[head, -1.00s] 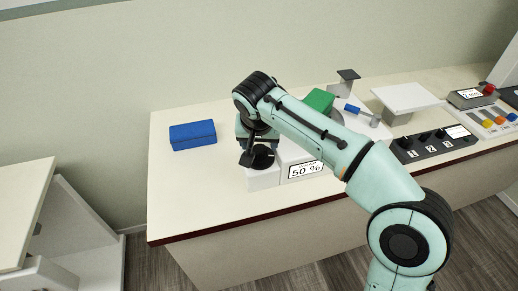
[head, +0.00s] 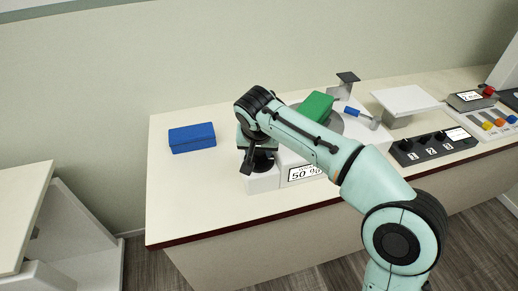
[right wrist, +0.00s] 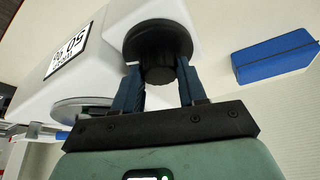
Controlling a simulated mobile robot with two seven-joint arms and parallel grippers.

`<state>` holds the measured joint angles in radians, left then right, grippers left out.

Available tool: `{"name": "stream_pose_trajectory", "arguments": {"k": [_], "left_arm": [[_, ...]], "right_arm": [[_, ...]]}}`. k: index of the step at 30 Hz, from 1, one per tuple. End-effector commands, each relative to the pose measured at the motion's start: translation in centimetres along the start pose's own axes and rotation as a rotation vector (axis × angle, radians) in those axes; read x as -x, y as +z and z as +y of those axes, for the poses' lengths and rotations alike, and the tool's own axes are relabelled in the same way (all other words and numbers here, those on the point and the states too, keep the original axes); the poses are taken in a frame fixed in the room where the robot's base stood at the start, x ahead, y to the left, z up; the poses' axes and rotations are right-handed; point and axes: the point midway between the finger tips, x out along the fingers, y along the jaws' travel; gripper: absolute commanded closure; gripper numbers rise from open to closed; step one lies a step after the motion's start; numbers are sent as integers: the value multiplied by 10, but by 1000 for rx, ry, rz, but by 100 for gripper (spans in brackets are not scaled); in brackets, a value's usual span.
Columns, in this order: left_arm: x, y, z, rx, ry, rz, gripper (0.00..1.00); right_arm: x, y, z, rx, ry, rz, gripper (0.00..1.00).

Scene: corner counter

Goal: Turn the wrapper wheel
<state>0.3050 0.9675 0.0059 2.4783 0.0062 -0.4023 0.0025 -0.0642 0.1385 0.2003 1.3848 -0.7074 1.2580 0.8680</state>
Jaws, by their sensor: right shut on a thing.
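The wrapper wheel, a black round disc with a hub, sits on the left part of a white machine; the right wrist view shows its disc (right wrist: 150,36) close up. My right gripper (right wrist: 160,75) has one finger on each side of the black hub and is shut on it. In the head view my right gripper (head: 254,158) comes down on the wheel (head: 264,165) from above, and the wrist hides part of it. The white machine (head: 263,182) has a label reading about 50 % (head: 305,172). My left gripper is not in view.
A blue box (head: 192,138) lies on the counter left of the machine, apart from it. A green block (head: 316,105) rests on the machine behind my arm. A black panel with knobs (head: 432,146) and a white raised plate (head: 405,99) stand to the right.

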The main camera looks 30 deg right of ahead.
Motion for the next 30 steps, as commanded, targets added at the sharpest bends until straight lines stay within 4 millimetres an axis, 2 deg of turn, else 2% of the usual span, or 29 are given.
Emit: {"name": "stream_pose_trajectory", "arguments": {"k": [11,30], "left_arm": [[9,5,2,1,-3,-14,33],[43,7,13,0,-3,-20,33]], "right_arm": [[2,-1,-2,-148,64,0,89],[2,-3,-5,-700,292,2,89]]}}
